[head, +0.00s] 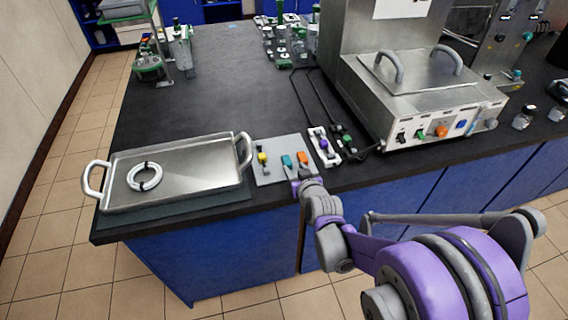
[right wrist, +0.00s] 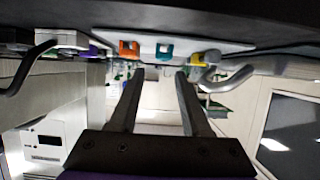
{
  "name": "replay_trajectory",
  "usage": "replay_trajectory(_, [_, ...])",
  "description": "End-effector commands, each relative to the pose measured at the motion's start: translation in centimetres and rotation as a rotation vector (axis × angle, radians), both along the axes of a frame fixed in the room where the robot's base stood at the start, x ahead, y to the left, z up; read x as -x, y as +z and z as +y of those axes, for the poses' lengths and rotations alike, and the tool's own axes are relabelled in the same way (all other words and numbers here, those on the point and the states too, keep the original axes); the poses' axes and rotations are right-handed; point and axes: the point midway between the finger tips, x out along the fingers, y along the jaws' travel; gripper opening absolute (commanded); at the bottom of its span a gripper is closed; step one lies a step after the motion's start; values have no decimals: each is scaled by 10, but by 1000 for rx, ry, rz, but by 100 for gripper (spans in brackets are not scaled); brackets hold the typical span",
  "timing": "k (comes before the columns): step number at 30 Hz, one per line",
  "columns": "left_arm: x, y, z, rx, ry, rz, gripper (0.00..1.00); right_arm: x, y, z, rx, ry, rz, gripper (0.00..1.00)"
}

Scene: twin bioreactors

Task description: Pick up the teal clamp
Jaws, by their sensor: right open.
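The teal clamp (head: 287,161) stands on a light grey mat (head: 266,174) near the front edge of the bench, between a yellow clamp (head: 262,158) and an orange clamp (head: 303,158). My right gripper (head: 298,179) is just in front of the mat in the head view, close to the teal and orange clamps. In the right wrist view its fingers (right wrist: 159,80) are spread and empty. There the teal clamp (right wrist: 164,51) shows beyond the fingertips, roughly between them, apart from both. My left gripper is out of view.
A metal tray (head: 205,180) with a coiled white tube (head: 144,177) lies left of the mat. A white holder (head: 325,147) with a purple piece is right of it. A steel machine (head: 420,105) stands at the right. The bench middle is clear.

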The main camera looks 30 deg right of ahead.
Motion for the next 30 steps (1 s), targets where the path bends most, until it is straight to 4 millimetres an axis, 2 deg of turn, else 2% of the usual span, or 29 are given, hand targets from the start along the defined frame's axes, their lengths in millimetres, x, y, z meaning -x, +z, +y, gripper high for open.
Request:
replay_trajectory(3, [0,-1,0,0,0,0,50,-13,-6,-2,0,1,0,48])
replay_trajectory(8, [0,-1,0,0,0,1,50,-21,-9,-4,0,1,1,48])
replay_trajectory(18, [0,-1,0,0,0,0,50,-59,-28,-10,-1,1,1,48])
replay_trajectory(27, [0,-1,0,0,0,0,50,-63,-30,-11,-1,1,1,48])
replay_trajectory(30, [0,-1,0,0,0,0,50,-63,-30,-11,-1,1,1,30])
